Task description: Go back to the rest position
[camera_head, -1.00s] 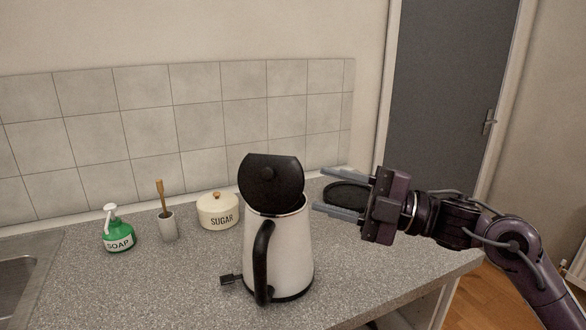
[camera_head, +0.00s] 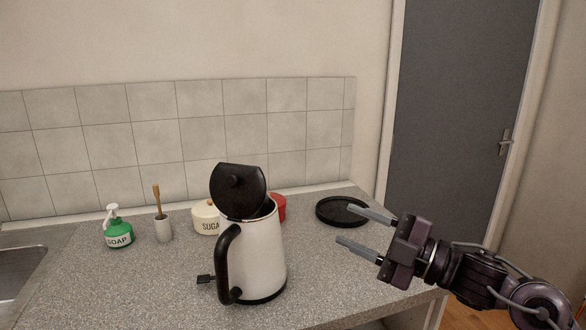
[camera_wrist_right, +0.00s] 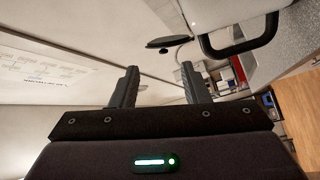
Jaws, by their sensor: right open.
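My right gripper (camera_head: 362,233) is open and empty, to the right of the kettle and apart from it. Its two fingers also show in the right wrist view (camera_wrist_right: 158,88), with nothing between them. The white kettle (camera_head: 262,258) stands upright on the counter with its black lid (camera_head: 238,190) raised and its black handle at the front left. In the right wrist view the kettle's black handle (camera_wrist_right: 240,48) shows beyond the fingers at the upper right. My left gripper is not in view.
A round black base (camera_head: 341,210) lies on the counter (camera_head: 130,285) behind the gripper. A red object (camera_head: 278,207) is partly hidden behind the kettle. A sugar pot (camera_head: 205,218), a brush in a holder (camera_head: 164,228) and a green soap bottle (camera_head: 118,233) stand at left. A sink (camera_head: 20,268) is far left.

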